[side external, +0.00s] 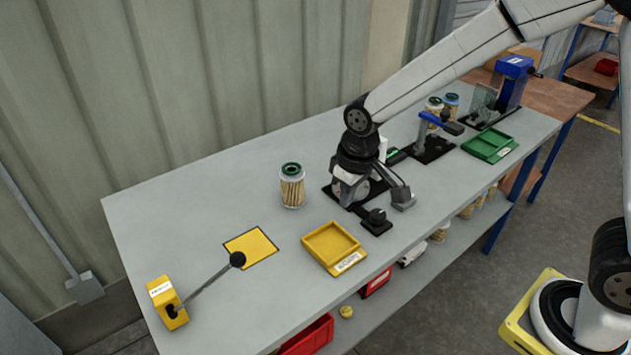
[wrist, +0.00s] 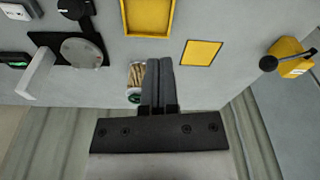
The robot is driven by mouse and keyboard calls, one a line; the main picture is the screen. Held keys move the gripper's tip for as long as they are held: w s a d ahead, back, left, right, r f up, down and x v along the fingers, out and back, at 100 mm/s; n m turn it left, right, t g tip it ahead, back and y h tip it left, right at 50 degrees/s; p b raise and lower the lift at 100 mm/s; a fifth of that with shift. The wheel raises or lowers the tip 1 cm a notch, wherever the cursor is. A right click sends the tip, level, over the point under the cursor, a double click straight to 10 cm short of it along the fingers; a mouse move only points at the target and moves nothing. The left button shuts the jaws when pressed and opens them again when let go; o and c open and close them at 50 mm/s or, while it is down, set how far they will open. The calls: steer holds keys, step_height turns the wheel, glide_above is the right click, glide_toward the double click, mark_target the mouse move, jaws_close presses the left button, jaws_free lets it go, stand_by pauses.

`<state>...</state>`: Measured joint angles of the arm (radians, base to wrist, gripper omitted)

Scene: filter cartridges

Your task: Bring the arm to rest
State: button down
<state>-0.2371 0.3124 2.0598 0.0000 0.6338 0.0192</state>
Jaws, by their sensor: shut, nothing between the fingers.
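My gripper (wrist: 160,62) shows in the wrist view with its two dark fingers together and nothing between them. In the side external view my arm comes down from the upper right, and its end is over the bench beside a fixture with a silver disc (side external: 362,189). The fingers are hard to make out there. A filter cartridge (side external: 291,188) with a green cap stands upright on the bench, left of my arm's end. In the wrist view the cartridge (wrist: 136,80) appears just left of the fingers, partly covered by them. I cannot tell the gap between them.
The grey bench (side external: 215,200) holds a yellow tray (side external: 357,263), a yellow square (side external: 250,248) and a yellow box with a black-knobbed lever (side external: 167,302). Farther right are a blue-handled fixture (side external: 437,123), a green tray (side external: 489,145) and a blue device (side external: 514,68). The wall stands behind.

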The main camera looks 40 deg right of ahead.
steer(key=s+d+f+m+t, duration=0.1)
steer(key=s+d+m, duration=0.1)
steer(key=s+d, duration=0.7)
steer(key=s, duration=0.2)
steer(key=shift+s+d+f+m, duration=0.3)
steer(key=shift+f, duration=0.1)
stand_by(1.2)
